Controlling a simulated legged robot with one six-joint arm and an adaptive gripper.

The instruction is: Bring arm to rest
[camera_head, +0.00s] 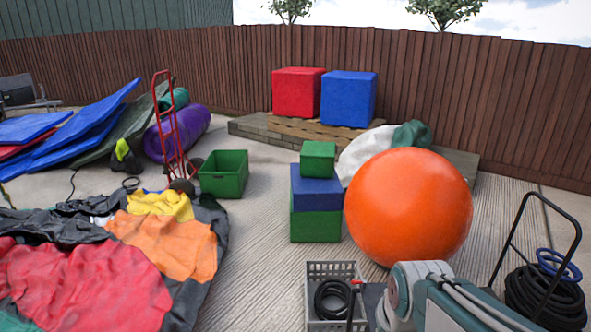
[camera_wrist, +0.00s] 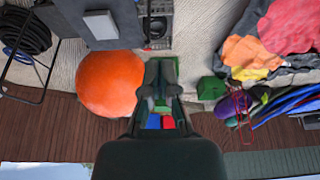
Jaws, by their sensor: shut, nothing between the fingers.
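My gripper (camera_wrist: 161,68) shows in the wrist view, where the scene appears upside down. Its dark fingers are together with nothing between them, in front of the stacked boxes in that view. My arm (camera_head: 425,295) shows at the bottom right of the head view, folded low over the paving in front of the orange ball. The gripper's fingers cannot be made out in the head view.
A grey crate (camera_head: 318,270) with a black hose stands left of my arm. A large orange ball (camera_head: 408,205) and stacked boxes (camera_head: 315,192) are beyond. A hose cart (camera_head: 545,290) stands right. Crumpled fabric (camera_head: 90,270) lies left. Paving between fabric and boxes is clear.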

